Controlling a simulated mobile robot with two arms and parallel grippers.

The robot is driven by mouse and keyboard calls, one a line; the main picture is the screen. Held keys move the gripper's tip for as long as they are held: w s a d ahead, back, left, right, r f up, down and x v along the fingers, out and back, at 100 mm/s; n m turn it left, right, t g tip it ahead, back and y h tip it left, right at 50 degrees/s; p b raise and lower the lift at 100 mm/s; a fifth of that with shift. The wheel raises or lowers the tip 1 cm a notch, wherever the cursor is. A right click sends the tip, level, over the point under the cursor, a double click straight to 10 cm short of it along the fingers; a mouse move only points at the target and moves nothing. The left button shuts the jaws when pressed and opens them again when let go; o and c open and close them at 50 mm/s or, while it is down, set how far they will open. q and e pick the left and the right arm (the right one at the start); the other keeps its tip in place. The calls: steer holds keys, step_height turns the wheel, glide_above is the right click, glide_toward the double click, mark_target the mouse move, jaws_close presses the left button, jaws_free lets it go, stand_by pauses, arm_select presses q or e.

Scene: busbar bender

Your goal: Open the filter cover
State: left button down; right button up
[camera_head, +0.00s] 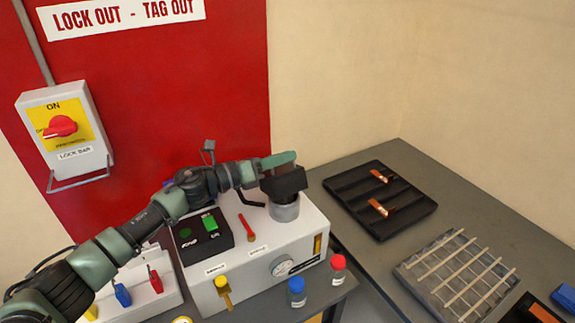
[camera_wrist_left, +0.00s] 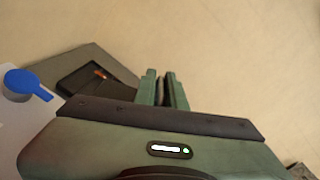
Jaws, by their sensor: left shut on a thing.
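My left gripper (camera_head: 284,161) reaches across the white machine box (camera_head: 255,258) from the left, with its green fingers above the box's back right corner. A black block, which looks like the filter cover (camera_head: 287,183), sits there over a short grey cylinder (camera_head: 285,208). The gripper is shut on a dark part, apparently of this cover. The contact is mostly hidden in the head view. In the left wrist view the fingers (camera_wrist_left: 164,80) have a narrow dark thing between them. I cannot tell whether the cover is lifted off the cylinder. My right gripper is not in view.
A blue-capped bottle (camera_head: 297,291) and a red-capped bottle (camera_head: 338,269) stand in front. A black tray (camera_head: 425,207) and a slatted grey tray (camera_head: 410,270) lie right.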

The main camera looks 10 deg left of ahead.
arm_select(q)
steer(key=shift+w+a+r+n, duration=0.1)
steer(key=shift+w+a+n, duration=0.25)
steer(key=shift+w+n, duration=0.3)
steer(key=shift+w+a+r+b, duration=0.25)
steer(key=shift+w+a+b, duration=0.25)
steer(key=shift+b, duration=0.35)
steer(key=c, duration=1.5)
jaws_free()
steer(key=b+v, duration=0.2)
steer(key=v, duration=0.5)
steer(key=shift+s+a+b, duration=0.25)
steer(key=shift+b, duration=0.05)
